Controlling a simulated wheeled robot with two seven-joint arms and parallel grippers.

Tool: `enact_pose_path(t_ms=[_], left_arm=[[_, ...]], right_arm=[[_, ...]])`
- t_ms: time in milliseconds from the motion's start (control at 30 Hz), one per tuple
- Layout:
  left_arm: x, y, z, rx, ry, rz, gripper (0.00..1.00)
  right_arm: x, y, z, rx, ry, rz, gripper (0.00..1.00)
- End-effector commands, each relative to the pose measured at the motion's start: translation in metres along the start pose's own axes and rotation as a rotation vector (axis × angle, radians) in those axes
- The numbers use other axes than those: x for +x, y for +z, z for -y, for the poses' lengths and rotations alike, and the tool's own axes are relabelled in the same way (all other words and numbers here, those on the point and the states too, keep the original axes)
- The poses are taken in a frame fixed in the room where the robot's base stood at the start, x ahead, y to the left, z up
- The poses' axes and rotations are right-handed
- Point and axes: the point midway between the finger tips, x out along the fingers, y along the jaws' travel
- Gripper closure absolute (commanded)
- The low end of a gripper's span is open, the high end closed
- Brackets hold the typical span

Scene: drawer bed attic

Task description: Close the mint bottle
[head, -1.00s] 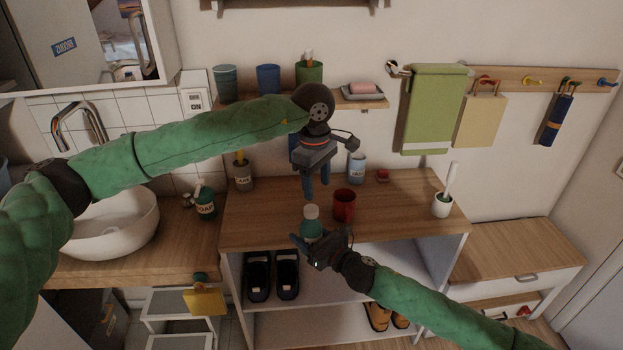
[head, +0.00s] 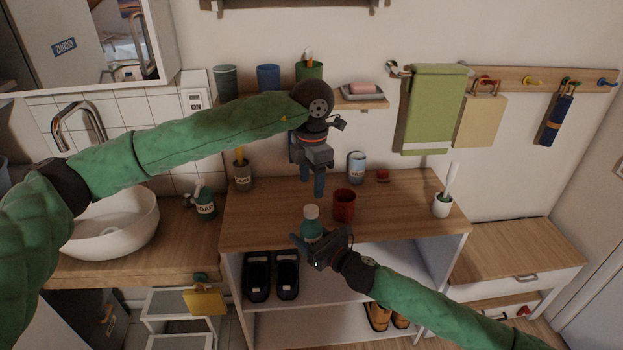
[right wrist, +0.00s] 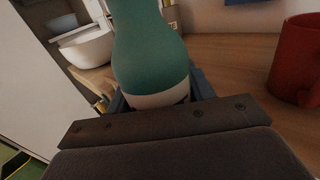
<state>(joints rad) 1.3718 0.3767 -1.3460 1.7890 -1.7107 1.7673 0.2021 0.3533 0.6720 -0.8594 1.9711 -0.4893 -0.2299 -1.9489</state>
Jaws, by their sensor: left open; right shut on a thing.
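The mint bottle (head: 312,229) is teal with a white top (head: 311,211) and stands upright at the front edge of the wooden shelf top. My right gripper (head: 307,240) is shut on its lower body. In the right wrist view, the teal bottle (right wrist: 148,50) fills the space between the fingers, a pale band shows low on it, and its top is out of frame. My left gripper (head: 313,182) is open and empty, fingers down, above and behind the bottle. I cannot tell how tightly the white top sits.
A red cup (head: 344,205) stands just right of the bottle; it also shows in the right wrist view (right wrist: 298,62). Behind are a labelled light cup (head: 356,168), a small red item (head: 383,175) and a grey holder (head: 243,175). A white brush holder (head: 442,205) stands at right.

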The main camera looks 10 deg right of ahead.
Motion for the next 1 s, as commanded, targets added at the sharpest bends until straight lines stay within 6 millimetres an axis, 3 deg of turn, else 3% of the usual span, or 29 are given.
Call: enact_pose_path(t_ms=[533,1000], left_arm=[[0.009,0.0,0.0,-0.001,0.0,0.0,0.47],[0.069,0.0,0.0,0.0,-0.001,-0.001,0.47]], right_arm=[[0.0,0.0,0.0,0.0,0.0,0.0,1.0],[0.0,0.0,0.0,0.0,0.0,0.0,1.0]])
